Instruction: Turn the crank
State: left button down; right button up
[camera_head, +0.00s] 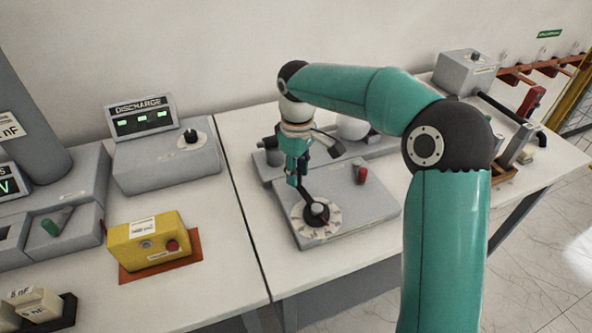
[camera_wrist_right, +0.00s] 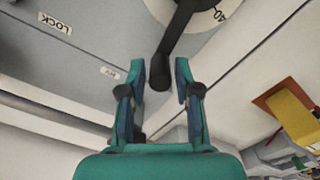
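The crank (camera_head: 317,210) is a black arm on a round white dial (camera_head: 328,230), on a low grey box. Its arm points up and left from the dial toward my right gripper (camera_head: 297,180). In the right wrist view the black crank arm (camera_wrist_right: 177,40) comes down from the top edge, and its end sits between my right gripper's (camera_wrist_right: 160,75) fingertips. The fingers are spread, with gaps on both sides of the crank's end. In the head view the gripper partly hides that end. My left gripper is not in view.
A red knob (camera_head: 361,175) stands on the grey box (camera_head: 350,215) right of the crank. A yellow box (camera_head: 150,243) and a DISCHARGE display unit (camera_head: 141,117) are on the left table. My right arm covers much of the right side.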

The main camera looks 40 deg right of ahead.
grip_shut()
jog(key=shift+d, duration=0.1)
